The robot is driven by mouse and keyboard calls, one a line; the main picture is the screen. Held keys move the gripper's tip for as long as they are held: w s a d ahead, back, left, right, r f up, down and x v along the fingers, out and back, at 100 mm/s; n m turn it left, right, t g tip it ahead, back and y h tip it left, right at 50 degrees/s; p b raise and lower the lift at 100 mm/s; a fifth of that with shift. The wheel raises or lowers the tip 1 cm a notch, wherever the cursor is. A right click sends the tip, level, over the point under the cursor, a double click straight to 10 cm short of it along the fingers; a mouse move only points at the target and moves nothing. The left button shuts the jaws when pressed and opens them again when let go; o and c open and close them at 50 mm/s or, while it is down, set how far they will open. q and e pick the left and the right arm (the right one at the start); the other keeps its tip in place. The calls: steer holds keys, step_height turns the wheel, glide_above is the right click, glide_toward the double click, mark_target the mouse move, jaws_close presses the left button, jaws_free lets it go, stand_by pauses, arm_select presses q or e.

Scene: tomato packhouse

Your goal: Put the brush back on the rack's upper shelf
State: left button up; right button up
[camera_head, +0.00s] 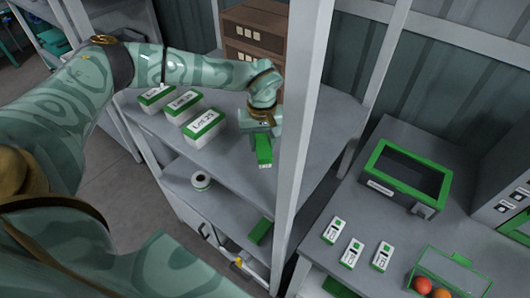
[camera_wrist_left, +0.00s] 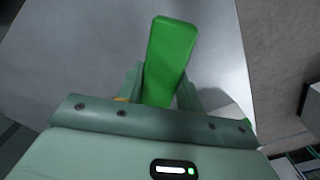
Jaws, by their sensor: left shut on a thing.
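The brush (camera_head: 264,151), a green block with a pale end, is held in my left gripper (camera_head: 262,133) at the rack's upper shelf (camera_head: 228,166). In the left wrist view the brush (camera_wrist_left: 171,55) sticks out between the two fingers of my left gripper (camera_wrist_left: 160,95), which are shut on it. The grey shelf surface lies behind it. I cannot tell whether the brush touches the shelf. My right gripper is not in view.
Several green-and-white boxes (camera_head: 203,128) stand on the upper shelf, left of the gripper. A rack post (camera_head: 300,130) rises just right of it. Brown drawers (camera_head: 254,40) stand behind. A roll (camera_head: 201,181) lies on the shelf below. A bench with a green-rimmed bin (camera_head: 375,187) is at right.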

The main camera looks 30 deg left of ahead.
mark_target(263, 151)
arm_select(q)
steer(key=shift+f, duration=0.5)
step_height(263, 151, down, 3)
steer(key=shift+w+d+r, duration=0.1)
steer(key=shift+d+r, duration=0.05)
steer(key=shift+r, duration=0.05)
steer(key=shift+f, duration=0.25)
steer(key=shift+c, duration=0.4)
steer(key=o, duration=1)
steer(key=shift+c, duration=0.2)
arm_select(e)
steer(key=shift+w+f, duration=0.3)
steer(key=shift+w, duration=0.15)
arm_select(q)
steer(key=shift+r, duration=0.1)
